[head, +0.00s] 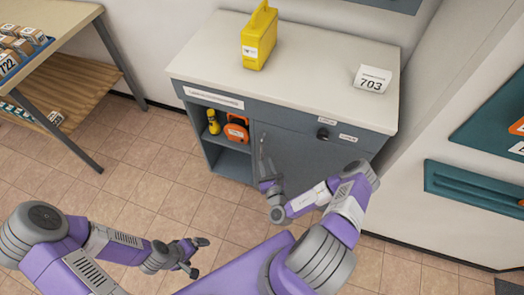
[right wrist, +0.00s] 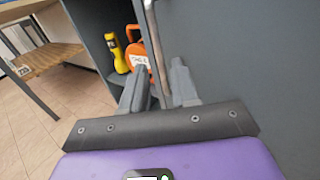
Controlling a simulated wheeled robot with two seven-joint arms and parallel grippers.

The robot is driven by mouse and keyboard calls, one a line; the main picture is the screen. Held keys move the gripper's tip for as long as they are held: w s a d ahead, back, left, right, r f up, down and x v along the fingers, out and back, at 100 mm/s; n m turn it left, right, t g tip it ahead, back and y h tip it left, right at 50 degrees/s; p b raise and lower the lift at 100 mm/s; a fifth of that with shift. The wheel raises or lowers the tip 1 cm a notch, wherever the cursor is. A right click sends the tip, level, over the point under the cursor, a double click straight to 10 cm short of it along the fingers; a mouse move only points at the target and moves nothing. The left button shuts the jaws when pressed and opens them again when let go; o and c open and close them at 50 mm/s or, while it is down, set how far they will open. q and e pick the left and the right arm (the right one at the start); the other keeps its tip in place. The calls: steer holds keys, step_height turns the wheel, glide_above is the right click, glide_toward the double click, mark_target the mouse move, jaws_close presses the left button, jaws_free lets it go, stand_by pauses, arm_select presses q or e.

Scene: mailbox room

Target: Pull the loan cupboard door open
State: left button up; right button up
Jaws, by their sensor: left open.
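The grey-blue cupboard door (head: 305,160) is on the right part of the low cupboard and looks shut in the head view. An upright metal bar handle (head: 262,143) is at its left edge; it also shows in the right wrist view (right wrist: 151,40). My right gripper (head: 267,170) is at the handle. In the right wrist view its two fingers (right wrist: 159,88) stand apart with the bar between them, and a small gap shows beside the bar. Whether a finger touches the bar is unclear. My left gripper (head: 196,257) is open and empty, low over the tiled floor.
A yellow case (head: 259,38) and a white 703 sign (head: 372,79) stand on the worktop (head: 315,75). The open shelf left of the door holds an orange case (head: 237,130) and a yellow tool (head: 213,122). A wooden table (head: 75,62) is at left. Floor before the shelf is clear.

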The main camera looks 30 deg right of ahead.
mark_target(262, 152)
steer(key=b+x, duration=0.2)
steer(key=x, duration=0.4)
steer(key=shift+w+f, duration=0.1)
steer(key=shift+f, duration=0.05)
steer(key=shift+w+d, duration=0.1)
steer(key=shift+w, duration=0.35)
steer(key=shift+c, duration=0.3)
jaws_close()
